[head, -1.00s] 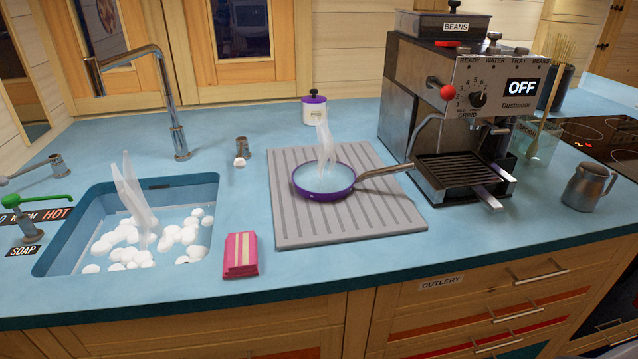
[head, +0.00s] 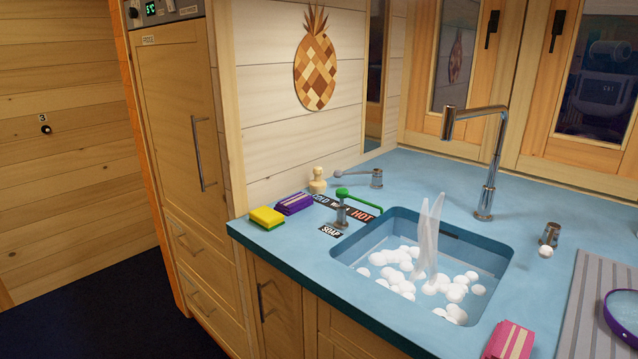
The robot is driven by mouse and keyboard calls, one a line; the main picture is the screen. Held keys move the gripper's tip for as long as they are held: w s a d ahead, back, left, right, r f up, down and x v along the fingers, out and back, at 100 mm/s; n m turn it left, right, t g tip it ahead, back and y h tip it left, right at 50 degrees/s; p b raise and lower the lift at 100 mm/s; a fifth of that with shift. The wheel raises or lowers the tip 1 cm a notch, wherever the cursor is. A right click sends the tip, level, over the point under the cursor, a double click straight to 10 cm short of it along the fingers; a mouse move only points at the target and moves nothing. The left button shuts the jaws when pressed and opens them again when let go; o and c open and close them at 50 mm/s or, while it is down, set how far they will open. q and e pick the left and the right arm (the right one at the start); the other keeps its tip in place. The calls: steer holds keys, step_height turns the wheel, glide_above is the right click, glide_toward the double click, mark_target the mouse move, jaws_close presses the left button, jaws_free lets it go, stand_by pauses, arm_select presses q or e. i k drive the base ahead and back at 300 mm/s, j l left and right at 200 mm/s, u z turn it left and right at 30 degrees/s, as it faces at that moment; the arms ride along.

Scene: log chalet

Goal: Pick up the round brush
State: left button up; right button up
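A small pale cream and yellowish object with a rounded knob on top and a wider base, which looks like the round brush (head: 317,181), stands upright at the back left of the blue counter. It is beside the wall, behind a purple sponge (head: 294,204) and left of the grey lever tap (head: 360,178). Its bristles cannot be made out. Neither of my grippers is in the head view.
A yellow-green sponge (head: 267,218) lies near the counter's left edge. The sink (head: 480,250) holds white foam, with pale wisps above. A pink packet (head: 509,341) lies in front. Open floor (head: 110,310) is at left.

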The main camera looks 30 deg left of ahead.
mark_target(318, 186)
steer(key=u, duration=0.3)
steer(key=j+u, duration=0.35)
steer(key=i+j+u, duration=0.45)
steer(key=j, duration=0.25)
steer(key=i+j+u, duration=0.1)
steer(key=j, duration=0.25)
